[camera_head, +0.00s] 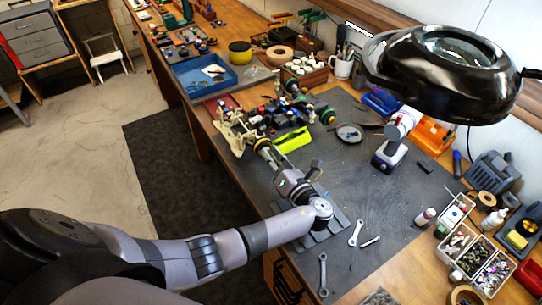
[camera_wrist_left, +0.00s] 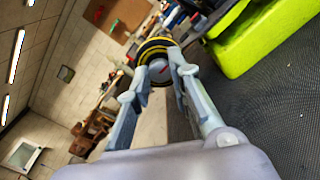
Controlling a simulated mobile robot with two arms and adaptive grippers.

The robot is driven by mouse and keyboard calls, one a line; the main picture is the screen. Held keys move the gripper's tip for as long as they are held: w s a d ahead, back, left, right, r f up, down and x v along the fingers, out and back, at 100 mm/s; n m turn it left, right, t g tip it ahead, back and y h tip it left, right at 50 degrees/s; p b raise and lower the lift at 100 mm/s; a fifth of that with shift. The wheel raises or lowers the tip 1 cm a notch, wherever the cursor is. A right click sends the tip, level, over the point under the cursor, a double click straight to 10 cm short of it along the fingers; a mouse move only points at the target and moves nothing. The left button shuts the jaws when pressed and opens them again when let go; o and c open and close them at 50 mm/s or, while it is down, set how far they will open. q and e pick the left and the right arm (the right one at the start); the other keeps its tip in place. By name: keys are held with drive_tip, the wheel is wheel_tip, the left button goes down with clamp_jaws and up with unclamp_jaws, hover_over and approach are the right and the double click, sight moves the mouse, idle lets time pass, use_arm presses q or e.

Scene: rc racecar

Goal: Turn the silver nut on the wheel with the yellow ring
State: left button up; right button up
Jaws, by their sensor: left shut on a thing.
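The racecar (camera_head: 285,118) stands on the grey mat of the workbench, partly taken apart. The wheel with the yellow ring (camera_wrist_left: 152,46) is straight ahead of my left gripper (camera_wrist_left: 159,74) in the left wrist view. The grey-silver nut (camera_wrist_left: 158,70) shows at the wheel's centre, between the two fingertips. My left gripper is shut on the nut, with one finger on each side. In the head view, my left gripper (camera_head: 266,152) reaches the near end of the car, and its wrist hides part of the wheel. My right gripper is not in view.
A bright yellow-green block (camera_head: 293,140) lies close beside the gripper. A black lamp (camera_head: 440,75) hangs over the right side. A white and purple power tool (camera_head: 390,150), wrenches (camera_head: 356,233) and parts boxes (camera_head: 480,258) lie to the right. The middle of the mat is mostly clear.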

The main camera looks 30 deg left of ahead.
use_arm(q)
clamp_jaws()
drive_tip(key=shift+n, duration=0.3)
drive_tip(key=n, duration=0.3)
drive_tip(key=shift+n+b, duration=0.35)
drive_tip(key=shift+n, duration=0.05)
drive_tip(key=n+b, duration=0.1)
drive_tip(key=n, duration=0.3)
drive_tip(key=shift+f, duration=0.15)
drive_tip(key=n+b, duration=0.3)
drive_tip(key=n, duration=0.2)
drive_tip(key=shift+n+b, duration=0.4)
drive_tip(key=n+b, duration=0.2)
drive_tip(key=shift+n, duration=0.3)
drive_tip(key=shift+n+b, duration=0.3)
drive_tip(key=shift+n, duration=0.2)
